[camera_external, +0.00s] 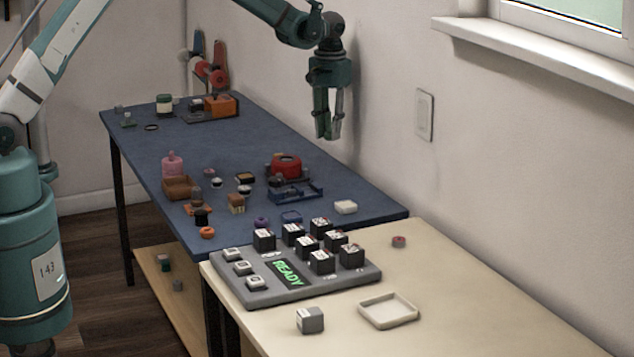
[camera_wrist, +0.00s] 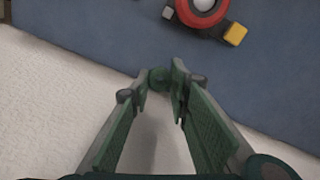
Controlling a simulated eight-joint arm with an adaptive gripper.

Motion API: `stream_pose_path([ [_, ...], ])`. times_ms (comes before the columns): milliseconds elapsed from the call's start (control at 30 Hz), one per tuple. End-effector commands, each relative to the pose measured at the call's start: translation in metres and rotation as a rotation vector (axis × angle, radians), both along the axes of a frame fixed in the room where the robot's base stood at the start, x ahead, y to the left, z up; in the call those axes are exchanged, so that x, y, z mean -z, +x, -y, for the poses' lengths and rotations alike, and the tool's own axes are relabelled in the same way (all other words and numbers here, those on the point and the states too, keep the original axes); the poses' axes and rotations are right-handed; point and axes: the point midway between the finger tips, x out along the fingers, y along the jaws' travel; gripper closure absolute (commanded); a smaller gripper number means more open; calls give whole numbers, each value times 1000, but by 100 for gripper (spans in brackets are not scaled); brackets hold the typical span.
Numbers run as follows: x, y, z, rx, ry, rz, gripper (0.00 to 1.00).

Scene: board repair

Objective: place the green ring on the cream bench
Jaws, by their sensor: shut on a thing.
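My gripper (camera_external: 325,134) hangs above the blue table's wall side, fingers pointing down. In the wrist view its fingertips (camera_wrist: 163,80) are close together on a small dark green round thing (camera_wrist: 158,75), which looks like the green ring; its hole cannot be made out. In the outside view the ring cannot be told apart from the green fingers. The cream bench (camera_external: 490,305) stands in the foreground, well to the front of and below my gripper.
A grey console (camera_external: 315,289) with black blocks stands on the bench, with a cream tray (camera_external: 388,311), a grey cube (camera_external: 310,320) and a small red ring (camera_external: 399,241). The bench's right part is clear. The blue table (camera_external: 340,183) holds a red round part (camera_external: 285,165) and several small items.

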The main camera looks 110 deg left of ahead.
Motion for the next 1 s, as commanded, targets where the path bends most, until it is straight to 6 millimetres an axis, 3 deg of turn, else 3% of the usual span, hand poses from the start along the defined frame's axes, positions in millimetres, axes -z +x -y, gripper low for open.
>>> stream_pose_path([
  [500, 0, 108, 133, 231, 0, 0, 89],
  [1000, 0, 184, 276, 458, 0, 0, 89],
])
